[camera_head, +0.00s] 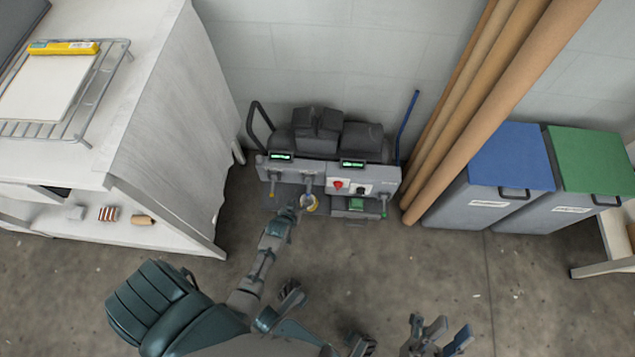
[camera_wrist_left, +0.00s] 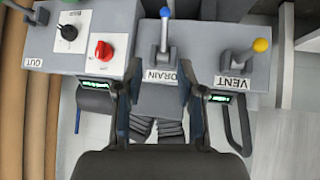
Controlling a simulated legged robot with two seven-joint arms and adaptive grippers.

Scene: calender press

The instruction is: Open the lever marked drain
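The drain lever (camera_wrist_left: 165,35) has a grey shaft and a blue tip, above a DRAIN label (camera_wrist_left: 160,76) in the left wrist view. In the head view the lever (camera_head: 308,182) is on the front of the grey press (camera_head: 325,172), its tip hard to make out. My left gripper (camera_wrist_left: 160,95) is open, its fingers to either side of the label, with nothing visible between them but the press. In the head view my left gripper (camera_head: 306,203) is at the front of the press, just below the lever. My right gripper (camera_head: 440,335) is open and empty, low in the picture, away from the press.
The yellow-tipped VENT lever (camera_wrist_left: 261,45) stands beside the drain lever. A red knob (camera_wrist_left: 103,50) and black knob (camera_wrist_left: 69,33) are on the other side. A white cabinet (camera_head: 170,130) stands left; cardboard tubes (camera_head: 480,100) and bins (camera_head: 500,165) stand right. The floor between is mostly clear.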

